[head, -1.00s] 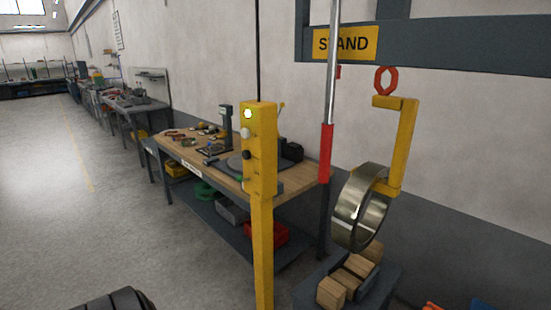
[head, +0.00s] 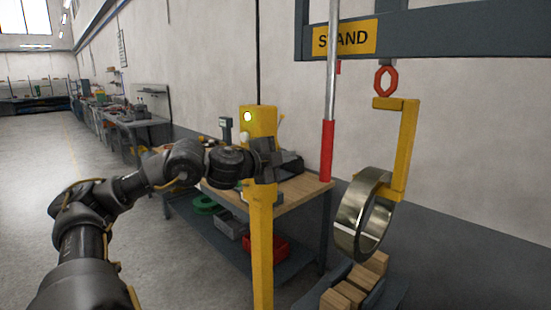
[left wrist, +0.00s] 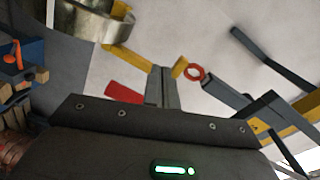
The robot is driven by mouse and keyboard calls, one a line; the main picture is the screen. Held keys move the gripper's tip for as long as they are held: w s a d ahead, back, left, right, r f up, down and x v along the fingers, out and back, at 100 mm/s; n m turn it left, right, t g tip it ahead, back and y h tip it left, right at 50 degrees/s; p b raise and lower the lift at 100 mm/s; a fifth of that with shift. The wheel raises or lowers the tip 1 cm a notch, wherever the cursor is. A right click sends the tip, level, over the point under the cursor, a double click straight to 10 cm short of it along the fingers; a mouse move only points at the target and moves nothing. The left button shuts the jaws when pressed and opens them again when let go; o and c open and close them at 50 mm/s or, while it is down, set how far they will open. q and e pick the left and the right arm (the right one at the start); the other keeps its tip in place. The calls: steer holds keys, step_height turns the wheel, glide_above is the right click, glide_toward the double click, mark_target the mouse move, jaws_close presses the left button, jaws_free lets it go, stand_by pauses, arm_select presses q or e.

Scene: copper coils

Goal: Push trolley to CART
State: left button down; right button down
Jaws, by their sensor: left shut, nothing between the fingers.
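A grey beam (head: 455,48) with a yellow STAND sign (head: 345,37) crosses the upper right. Under it a red link (head: 386,80) carries a yellow C-shaped hook (head: 404,145). A shiny metal coil (head: 364,215) hangs on the hook's lower arm; the coil also shows in the left wrist view (left wrist: 95,20). A steel pole with a red grip (head: 327,150) hangs left of the hook. My left gripper (head: 278,158) is shut and empty, in front of the yellow control post (head: 262,240), hiding its lower buttons; contact cannot be told. The trolley is not clearly visible. My right gripper is out of view.
Wooden blocks (head: 345,293) lie on a dark stand below the coil. A workbench (head: 305,190) with tools and bins stands behind the post, against the wall. More benches line the wall farther back. The floor at left (head: 30,180) is open.

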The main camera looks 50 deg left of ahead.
arm_select(q)
steer(key=s+d+r+m+t, duration=0.1)
steer(key=s+d+r+m, duration=0.2)
steer(key=s+d+r, duration=0.35)
steer(key=w+a+f+p, duration=0.1)
steer(key=w+a+p, duration=0.1)
steer(key=w+p, duration=0.5)
steer(key=shift+w+f+m, duration=0.15)
steer(key=shift+w+m, duration=0.15)
steer(key=shift+w, duration=2.1)
